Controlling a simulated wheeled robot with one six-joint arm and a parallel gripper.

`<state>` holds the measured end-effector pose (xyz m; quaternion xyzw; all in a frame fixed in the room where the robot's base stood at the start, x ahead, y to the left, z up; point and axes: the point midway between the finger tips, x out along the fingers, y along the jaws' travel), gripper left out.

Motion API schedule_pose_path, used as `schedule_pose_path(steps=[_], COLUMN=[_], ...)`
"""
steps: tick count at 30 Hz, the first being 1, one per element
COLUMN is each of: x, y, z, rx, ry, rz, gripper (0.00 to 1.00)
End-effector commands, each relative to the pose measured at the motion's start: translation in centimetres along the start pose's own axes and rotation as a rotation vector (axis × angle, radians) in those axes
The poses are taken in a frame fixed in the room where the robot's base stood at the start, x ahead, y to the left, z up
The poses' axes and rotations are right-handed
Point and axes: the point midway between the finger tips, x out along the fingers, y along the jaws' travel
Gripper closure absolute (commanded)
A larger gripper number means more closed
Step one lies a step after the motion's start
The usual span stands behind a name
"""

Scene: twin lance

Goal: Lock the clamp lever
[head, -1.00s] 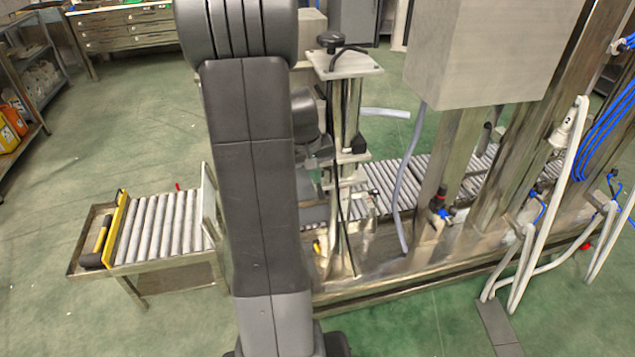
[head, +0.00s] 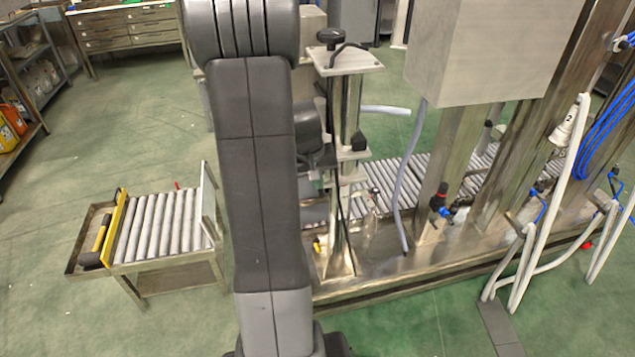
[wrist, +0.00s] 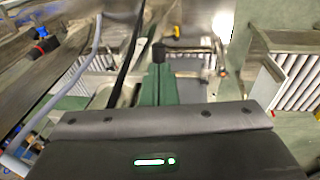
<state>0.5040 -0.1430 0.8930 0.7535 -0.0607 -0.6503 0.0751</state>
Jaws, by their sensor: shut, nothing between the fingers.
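My gripper (wrist: 158,52) shows in the wrist view as a narrow green shape with a dark tip, shut and holding nothing. Its dark housing with a green light fills the bottom of that view. In the head view my arm hides most of the gripper beside a steel column (head: 345,108). The column has a black knob (head: 331,38) on top and brackets with small black parts lower down. I cannot tell for sure which part is the clamp lever. A thin dark-ended rod (wrist: 222,70) stands right of my gripper in the wrist view, apart from it in the picture.
A roller conveyor (head: 385,190) runs behind the column, and a short roller section (head: 160,228) stands at the left. A grey box (head: 480,50) on posts, a grey hose (head: 400,190) and white hoses (head: 570,150) crowd the right. Green floor is open at the left.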

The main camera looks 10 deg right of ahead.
Motion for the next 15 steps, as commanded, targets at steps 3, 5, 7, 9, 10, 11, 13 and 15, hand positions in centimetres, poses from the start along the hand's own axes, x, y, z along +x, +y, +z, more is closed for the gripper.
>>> schedule_pose_path(steps=[3, 5, 7, 9, 10, 11, 13, 15], x=[0.3, 0.5, 0.7, 0.9, 1.0, 1.1, 1.5, 1.9], y=[-0.1, -0.1, -0.1, -0.2, -0.2, -0.2, -0.3, -0.4], z=[0.1, 0.2, 0.3, 0.4, 0.4, 0.5, 0.6, 0.7], rx=[0.004, 0.006, 0.009, 0.013, 0.015, 0.017, 0.024, 0.032], ry=[0.019, 0.027, 0.042, 0.064, 0.075, 0.086, 0.118, 0.158], rz=[0.0, 0.0, 0.0, 0.0, 0.0, 0.0, 0.0, 0.0], gripper=[1.0, 1.0, 1.0, 1.0, 1.0, 1.0, 1.0, 1.0])
